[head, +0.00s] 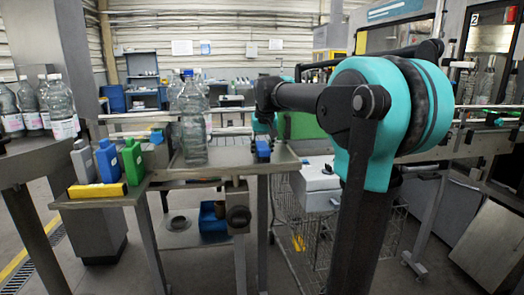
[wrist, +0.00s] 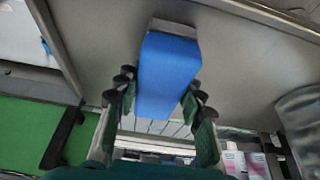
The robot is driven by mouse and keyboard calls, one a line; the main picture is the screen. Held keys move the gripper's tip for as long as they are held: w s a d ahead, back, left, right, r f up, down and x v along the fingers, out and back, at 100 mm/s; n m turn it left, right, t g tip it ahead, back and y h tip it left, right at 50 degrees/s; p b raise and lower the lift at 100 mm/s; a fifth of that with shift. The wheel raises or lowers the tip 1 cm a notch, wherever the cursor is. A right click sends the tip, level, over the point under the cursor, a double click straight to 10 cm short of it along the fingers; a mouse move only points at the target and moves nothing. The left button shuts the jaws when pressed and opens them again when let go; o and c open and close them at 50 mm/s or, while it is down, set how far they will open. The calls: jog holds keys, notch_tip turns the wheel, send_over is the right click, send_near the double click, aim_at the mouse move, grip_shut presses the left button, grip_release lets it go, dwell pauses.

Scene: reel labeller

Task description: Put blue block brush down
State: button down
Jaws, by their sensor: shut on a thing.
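The blue block brush (wrist: 168,75) fills the middle of the wrist view, with a grey band at its upper end. My gripper (wrist: 161,88) is shut on it, one dark finger on each side. In the head view the blue block brush (head: 262,148) shows small at the right end of the grey work table (head: 225,171), below my teal gripper (head: 262,124). My arm partly hides the gripper there. I cannot tell whether the brush touches the table top.
A large clear bottle (head: 192,125) stands on the table left of the brush. Grey, blue (head: 108,160) and green (head: 132,160) containers and a yellow block (head: 97,190) stand farther left. A wire cart (head: 310,225) is below right. Some table top is clear.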

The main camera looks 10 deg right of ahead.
jog(key=shift+f, duration=0.1)
jog(key=c, duration=1)
grip_release()
jog(key=shift+o, duration=0.2)
jog(key=v, duration=1.2)
